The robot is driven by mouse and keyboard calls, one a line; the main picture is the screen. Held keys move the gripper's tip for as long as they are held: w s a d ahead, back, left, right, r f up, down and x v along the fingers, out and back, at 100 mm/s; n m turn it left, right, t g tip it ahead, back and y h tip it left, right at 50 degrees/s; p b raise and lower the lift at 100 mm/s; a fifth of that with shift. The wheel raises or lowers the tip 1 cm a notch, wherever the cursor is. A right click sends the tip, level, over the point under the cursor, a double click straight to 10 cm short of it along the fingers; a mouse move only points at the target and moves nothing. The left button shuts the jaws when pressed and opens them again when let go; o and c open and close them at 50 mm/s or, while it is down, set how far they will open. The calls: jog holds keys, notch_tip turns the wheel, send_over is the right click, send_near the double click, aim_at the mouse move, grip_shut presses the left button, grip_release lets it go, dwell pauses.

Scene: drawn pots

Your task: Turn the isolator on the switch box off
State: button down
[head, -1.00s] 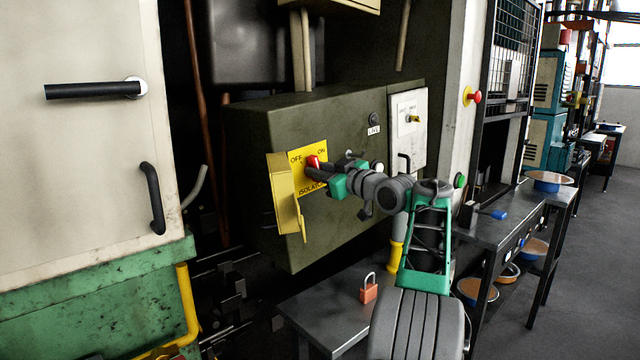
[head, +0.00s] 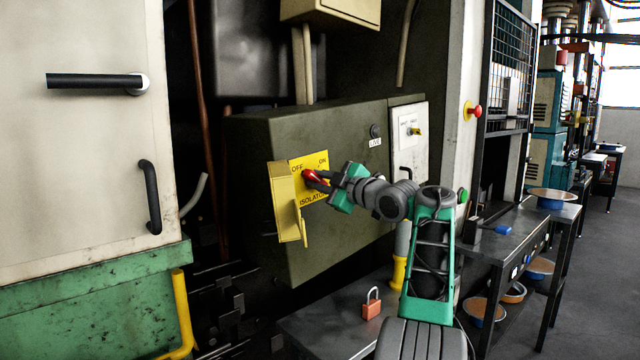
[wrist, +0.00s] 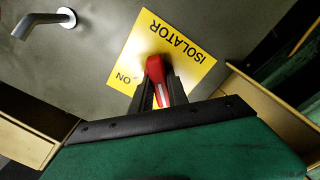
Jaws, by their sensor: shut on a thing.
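The olive-green switch box (head: 345,225) is on the machine's side, with a yellow isolator plate (head: 316,198) marked OFF at upper left and ON at upper right. A yellow cover (head: 286,205) stands swung out at the plate's left.
An orange-red padlock (head: 371,303) with a metal shackle stands on the dark bench (head: 330,325) below the box. A red button (head: 474,110) on a yellow base sits on the post at right. Open floor lies at far right.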

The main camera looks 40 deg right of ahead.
dwell(0.3)
jog(key=c, duration=1.3)
grip_release()
jog(key=s+b, duration=0.1)
jog(key=s, duration=0.6)
jog(key=shift+s+d, duration=0.1)
jog(key=shift+s, duration=0.3)
